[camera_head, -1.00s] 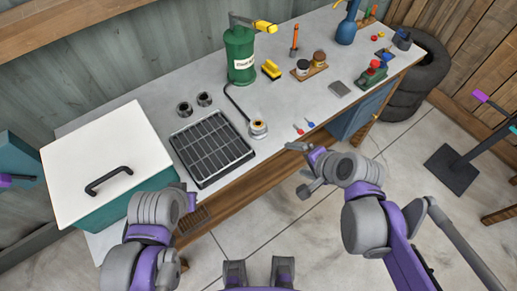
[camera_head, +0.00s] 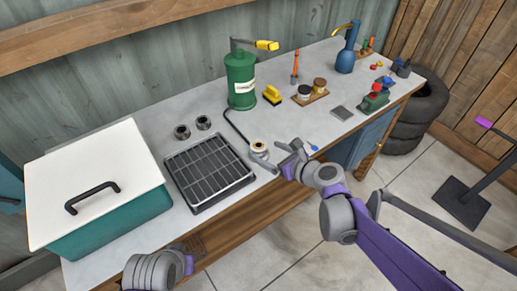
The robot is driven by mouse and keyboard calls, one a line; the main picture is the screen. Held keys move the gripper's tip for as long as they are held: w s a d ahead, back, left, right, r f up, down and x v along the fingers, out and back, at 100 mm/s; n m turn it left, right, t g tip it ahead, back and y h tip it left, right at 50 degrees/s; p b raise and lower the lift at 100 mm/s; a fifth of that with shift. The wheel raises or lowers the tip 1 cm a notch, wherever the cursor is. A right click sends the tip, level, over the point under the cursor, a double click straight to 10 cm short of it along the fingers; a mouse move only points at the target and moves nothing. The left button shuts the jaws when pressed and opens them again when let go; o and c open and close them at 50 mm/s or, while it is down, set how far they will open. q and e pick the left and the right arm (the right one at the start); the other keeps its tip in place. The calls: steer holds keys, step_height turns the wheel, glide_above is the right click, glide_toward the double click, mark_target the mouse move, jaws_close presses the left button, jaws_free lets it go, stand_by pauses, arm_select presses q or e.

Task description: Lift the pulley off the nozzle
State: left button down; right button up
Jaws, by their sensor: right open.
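The pulley (camera_head: 259,151) appears as a small grey ring on the bench, around the brass-coloured nozzle (camera_head: 258,145) at the end of a black hose. They are too small to tell exactly how the pulley sits. My right gripper (camera_head: 279,156) is open just right of and in front of the pulley. One finger reaches close to the pulley's near side; I cannot tell whether it touches. Nothing shows between the fingers. My left arm is low at the bottom left, and its gripper (camera_head: 190,257) is largely hidden, its jaws unclear.
A green canister (camera_head: 240,80) stands behind the nozzle. A black slatted tray (camera_head: 196,208) lies left of it, with two dark rings (camera_head: 182,132) behind. A teal box with a white lid (camera_head: 88,170) fills the left end. A yellow brush (camera_head: 272,96) lies behind.

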mark_target(261, 148)
steer(key=x, duration=0.5)
steer(key=shift+w+a+r, duration=0.1)
steer(key=shift+a+r, duration=0.15)
steer(key=shift+a, duration=0.1)
jaws_close()
